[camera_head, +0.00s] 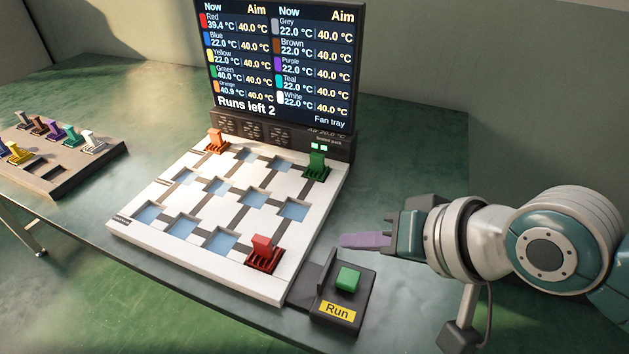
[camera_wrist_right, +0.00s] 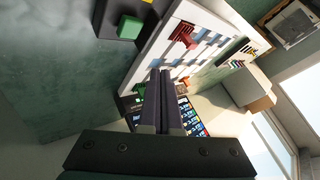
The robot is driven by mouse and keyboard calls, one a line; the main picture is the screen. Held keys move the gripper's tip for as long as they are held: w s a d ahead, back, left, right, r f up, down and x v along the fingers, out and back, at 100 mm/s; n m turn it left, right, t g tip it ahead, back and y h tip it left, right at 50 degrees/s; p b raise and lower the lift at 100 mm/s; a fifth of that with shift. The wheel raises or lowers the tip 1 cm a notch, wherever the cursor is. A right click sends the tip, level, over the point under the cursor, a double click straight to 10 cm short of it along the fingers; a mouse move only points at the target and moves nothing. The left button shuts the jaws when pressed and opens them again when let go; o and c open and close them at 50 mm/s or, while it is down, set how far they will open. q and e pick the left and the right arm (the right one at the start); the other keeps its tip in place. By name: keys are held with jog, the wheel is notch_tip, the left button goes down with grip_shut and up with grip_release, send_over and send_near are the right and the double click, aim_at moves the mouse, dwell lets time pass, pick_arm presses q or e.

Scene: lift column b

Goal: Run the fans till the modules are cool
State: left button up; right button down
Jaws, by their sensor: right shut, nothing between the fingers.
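The fan tray (camera_head: 170,245) is a white board with blue windows. An orange module (camera_head: 216,140) sits at its back left, a green module (camera_head: 316,165) at its back right and a red module (camera_head: 263,253) at its front right. The screen (camera_head: 280,62) reads Red 39.4, Green 40.0, Orange 40.9, aim 40.0 each, "Runs left 2", the others mostly 22.0. The green Run button (camera_head: 348,279) is on a dark box right of the tray. My right gripper (camera_head: 345,241) is shut and empty, above and behind the button, apart from it. My left gripper is out of view.
A grey-brown rack (camera_head: 75,180) at the left holds several coloured modules and has empty slots. Fan grilles (camera_head: 252,131) are below the screen. The green table (camera_head: 410,130) is clear at the back right. Its front edge runs close to the tray and button box.

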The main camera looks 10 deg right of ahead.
jog(key=b, duration=0.3)
send_over(354, 283)
notch_tip(354, 283, down, 4)
jog(key=shift+f, duration=0.15)
jog(key=shift+f+b, duration=0.55)
jog(key=shift+f, duration=0.05)
dwell(0.4)
jog(key=shift+f, duration=0.1)
dwell(0.7)
jog(key=shift+f, duration=0.35)
